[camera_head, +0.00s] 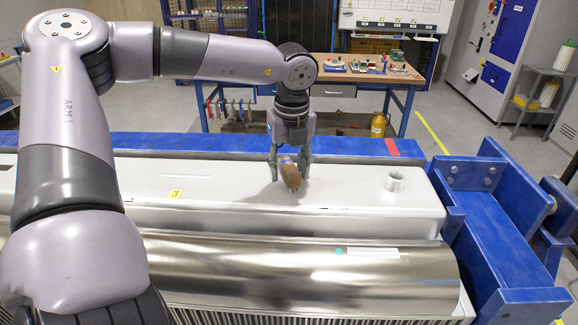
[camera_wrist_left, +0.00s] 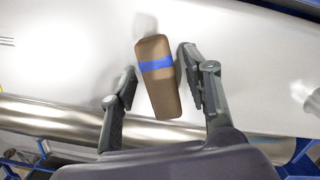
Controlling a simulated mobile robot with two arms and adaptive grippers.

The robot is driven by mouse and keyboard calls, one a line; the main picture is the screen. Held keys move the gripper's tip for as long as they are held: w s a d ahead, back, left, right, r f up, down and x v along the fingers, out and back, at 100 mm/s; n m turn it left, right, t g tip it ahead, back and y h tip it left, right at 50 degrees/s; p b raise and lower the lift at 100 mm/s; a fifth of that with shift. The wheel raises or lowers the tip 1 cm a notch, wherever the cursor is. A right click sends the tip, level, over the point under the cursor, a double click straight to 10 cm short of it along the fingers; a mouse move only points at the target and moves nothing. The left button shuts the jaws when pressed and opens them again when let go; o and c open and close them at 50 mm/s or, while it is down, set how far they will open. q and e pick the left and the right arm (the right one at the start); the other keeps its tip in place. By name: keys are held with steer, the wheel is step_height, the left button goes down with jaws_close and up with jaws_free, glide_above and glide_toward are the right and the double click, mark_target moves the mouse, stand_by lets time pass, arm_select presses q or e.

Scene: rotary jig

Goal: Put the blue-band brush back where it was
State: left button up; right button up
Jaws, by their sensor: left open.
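The blue-band brush (camera_head: 291,176) has a brown block body, and its blue band shows clearly in the left wrist view (camera_wrist_left: 158,95). It appears to lie on the top of the long white housing (camera_head: 345,213), right of its middle. My left gripper (camera_head: 289,166) points down over the brush, with its fingers on either side. In the left wrist view my left gripper (camera_wrist_left: 158,62) is open. A gap shows between the brush and the left finger; the right finger is close to it, and I cannot tell if they touch. The brush's underside is hidden.
A short white pipe stub (camera_head: 395,181) stands on the housing, right of the brush. A shiny metal cylinder (camera_head: 300,262) lies in front. A blue frame (camera_head: 500,215) bounds the right end. A yellow tag marked 3 (camera_head: 176,194) is at left. A workbench (camera_head: 345,75) stands behind.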

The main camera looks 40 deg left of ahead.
mark_target(291, 170)
arm_select(q)
step_height(291, 170, up, 12)
steer(key=d+b, duration=0.1)
steer(key=b, duration=0.1)
steer(key=shift+s, duration=0.35)
steer(key=shift+d+f, duration=0.1)
steer(key=shift+d, duration=0.05)
